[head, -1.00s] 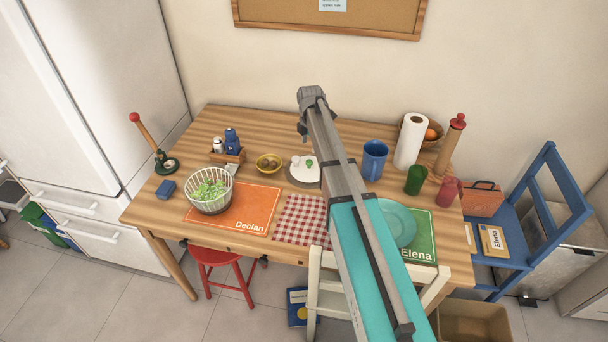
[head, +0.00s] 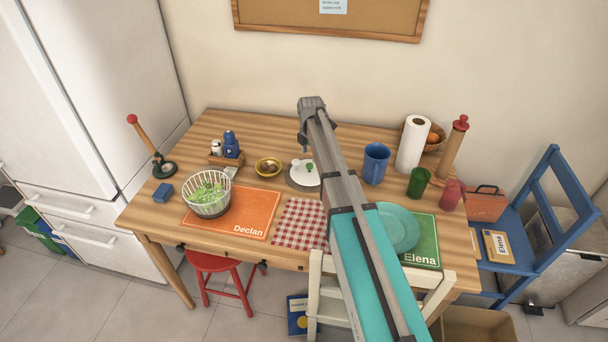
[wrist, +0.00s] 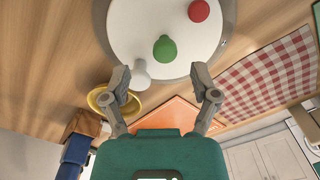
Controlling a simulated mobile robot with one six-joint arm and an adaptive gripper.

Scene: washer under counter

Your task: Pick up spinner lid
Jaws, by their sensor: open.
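The spinner lid (head: 300,179) is a white disc lying near the middle of the wooden table, partly hidden by my arm in the head view. In the wrist view the lid (wrist: 140,40) fills the top middle, with a green knob (wrist: 165,49), a red knob (wrist: 199,11) and a pale knob (wrist: 141,73) on it. My gripper (wrist: 164,84) is open and empty, its two fingers spread just below the lid's near edge in that picture. I cannot tell the gap between fingers and lid. In the head view the fingers are not clear.
A yellow bowl (head: 268,168) sits left of the lid. The salad basket (head: 209,205) stands on the orange mat (head: 258,212). A checked cloth (head: 301,223) lies in front. A blue cup (head: 375,164), paper roll (head: 411,144) and teal plate (head: 402,228) are to the right.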

